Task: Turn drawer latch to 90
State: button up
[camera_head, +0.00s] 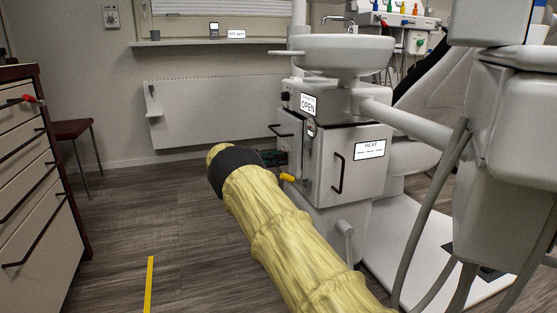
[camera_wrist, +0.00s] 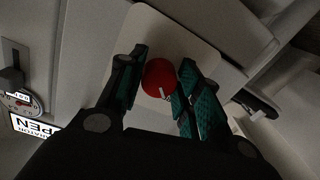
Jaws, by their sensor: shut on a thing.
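A round red knob (camera_wrist: 158,78) with a small white mark sits on a pale plate (camera_wrist: 195,48) in the wrist view; I take it to be the drawer latch. My gripper (camera_wrist: 165,85) has its teal-padded fingers on either side of the knob and is shut on it. The knob is hidden there. The latch angle cannot be read with certainty.
The cabinet has a yellow lever (camera_head: 288,177), dark handles and an OPEN sign (camera_head: 308,104). A dial (camera_wrist: 20,102) shows in the wrist view. A drawer chest (camera_head: 25,160) with a red-tipped part stands left. Hoses (camera_head: 440,215) hang right. The floor at left centre is clear.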

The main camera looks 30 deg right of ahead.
jog(key=shift+r+p, duration=0.1)
jog(key=shift+p, duration=0.3)
jog(key=m+p, duration=0.2)
jog(key=m, duration=0.4)
jog(key=m+p, duration=0.2)
jog(key=m, duration=0.4)
jog(key=m+g+p, duration=0.1)
jog(key=m+p, duration=0.2)
jog(key=m, duration=0.3)
jog(key=shift+w+d, duration=0.1)
jog(key=shift+w, duration=0.2)
jog(key=shift+m, duration=0.3)
jog(key=o, duration=1)
jog(key=shift+o, duration=0.2)
jog(key=v, duration=1.2)
jog(key=shift+f, duration=0.25)
